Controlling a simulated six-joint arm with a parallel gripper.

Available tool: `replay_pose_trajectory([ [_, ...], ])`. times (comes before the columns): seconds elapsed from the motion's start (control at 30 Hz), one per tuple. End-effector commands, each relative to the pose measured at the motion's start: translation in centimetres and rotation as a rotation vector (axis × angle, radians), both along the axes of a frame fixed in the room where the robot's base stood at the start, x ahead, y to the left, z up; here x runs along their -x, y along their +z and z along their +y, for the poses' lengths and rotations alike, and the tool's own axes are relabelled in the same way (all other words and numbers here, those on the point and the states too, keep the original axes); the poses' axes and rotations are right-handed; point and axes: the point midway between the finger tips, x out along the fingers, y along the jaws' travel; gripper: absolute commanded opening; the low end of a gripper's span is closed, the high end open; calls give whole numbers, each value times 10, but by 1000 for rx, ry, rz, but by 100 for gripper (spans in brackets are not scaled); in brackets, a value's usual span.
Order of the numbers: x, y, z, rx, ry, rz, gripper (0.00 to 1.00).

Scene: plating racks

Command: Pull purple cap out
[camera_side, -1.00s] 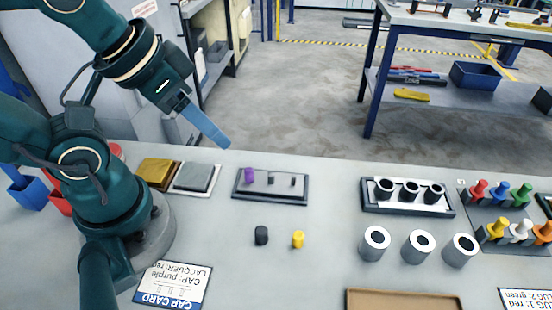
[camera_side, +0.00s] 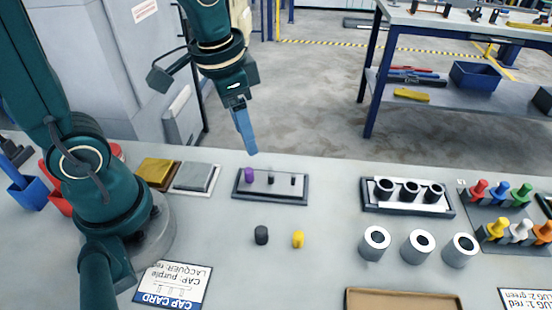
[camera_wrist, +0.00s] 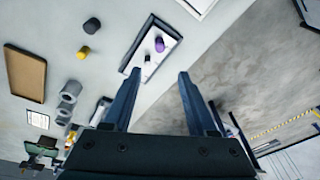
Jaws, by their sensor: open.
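The purple cap (camera_side: 249,174) stands at the left end of a small dark-edged rack (camera_side: 272,198), beside two thin dark pegs (camera_side: 281,179). In the wrist view the purple cap (camera_wrist: 160,45) shows on the same rack, beyond the fingertips. My gripper (camera_side: 251,152) is above and just behind the rack in the side view, pointing down, apart from the cap. In the wrist view its two blue fingers (camera_wrist: 158,75) are spread with nothing between them.
A black cap (camera_side: 261,235) and a yellow cap (camera_side: 298,239) stand loose in front of the rack. Grey cylinders (camera_side: 418,246) and a tube rack (camera_side: 408,205) are to the right. A cap card (camera_side: 173,286) lies front left. Gold and grey blocks (camera_side: 195,177) lie left of the rack.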

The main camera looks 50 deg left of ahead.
Motion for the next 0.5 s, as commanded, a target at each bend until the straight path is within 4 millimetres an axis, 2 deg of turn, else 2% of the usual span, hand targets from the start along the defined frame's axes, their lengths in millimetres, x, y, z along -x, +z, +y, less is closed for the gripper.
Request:
replay_pose_trajectory([
  [0.03, -2, -11, 1, 1, -5, 47, 58],
  [0.2, -3, -35, 4, 6, 0, 146, 58],
  [0.5, 1, -60, 5, 9, 7, 193, 58],
])
